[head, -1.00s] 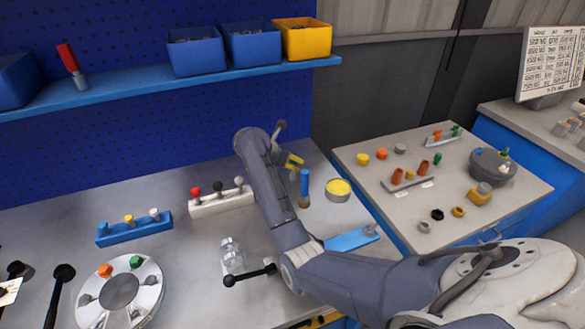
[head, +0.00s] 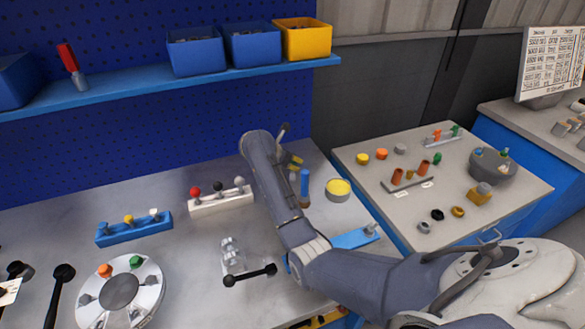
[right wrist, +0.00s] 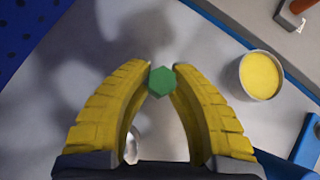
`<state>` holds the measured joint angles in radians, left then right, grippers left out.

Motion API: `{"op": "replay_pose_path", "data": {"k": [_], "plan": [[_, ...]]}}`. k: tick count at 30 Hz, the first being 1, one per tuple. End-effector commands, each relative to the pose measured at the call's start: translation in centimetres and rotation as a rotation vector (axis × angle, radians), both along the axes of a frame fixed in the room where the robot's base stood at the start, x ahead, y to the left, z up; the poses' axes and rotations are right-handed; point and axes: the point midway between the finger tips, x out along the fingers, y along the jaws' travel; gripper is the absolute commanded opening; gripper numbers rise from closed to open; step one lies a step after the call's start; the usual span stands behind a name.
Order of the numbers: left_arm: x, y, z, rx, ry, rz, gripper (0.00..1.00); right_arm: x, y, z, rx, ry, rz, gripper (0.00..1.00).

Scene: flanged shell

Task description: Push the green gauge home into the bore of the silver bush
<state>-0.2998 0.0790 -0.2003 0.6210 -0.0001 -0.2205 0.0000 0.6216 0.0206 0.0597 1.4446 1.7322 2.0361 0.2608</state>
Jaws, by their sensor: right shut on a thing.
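The green gauge (right wrist: 161,82) shows its hexagonal end in the right wrist view, between the yellow fingertips of my right gripper (right wrist: 161,75). The gripper is shut on it. The gauge's lower part is hidden beneath its head. In the head view my right gripper (head: 295,163) is mostly hidden behind my own arm, above the back right of the bench. A small silvery round thing (right wrist: 133,146) shows between the fingers near the palm; I cannot tell whether it is the silver bush. My left gripper is out of view.
A yellow-topped round tin (head: 338,189) stands right of my gripper, with a blue-handled tool (head: 304,186) beside it. A white rack of knobs (head: 220,201) stands to the left.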

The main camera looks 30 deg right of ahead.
Motion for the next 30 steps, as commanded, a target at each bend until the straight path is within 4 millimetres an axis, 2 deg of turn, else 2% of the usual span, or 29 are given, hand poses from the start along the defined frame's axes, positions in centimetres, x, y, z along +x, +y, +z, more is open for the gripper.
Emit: {"op": "replay_pose_path", "data": {"k": [21,26,30], "plan": [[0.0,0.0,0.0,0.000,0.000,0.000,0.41,0.0,0.0,0.1,0.001,0.001,-0.001,0.00],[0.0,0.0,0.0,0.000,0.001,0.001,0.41,0.1,0.0,1.1,0.001,-0.001,0.000,0.00],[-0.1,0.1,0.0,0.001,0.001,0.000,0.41,0.1,0.0,2.8,0.001,-0.003,-0.001,0.00]]}}
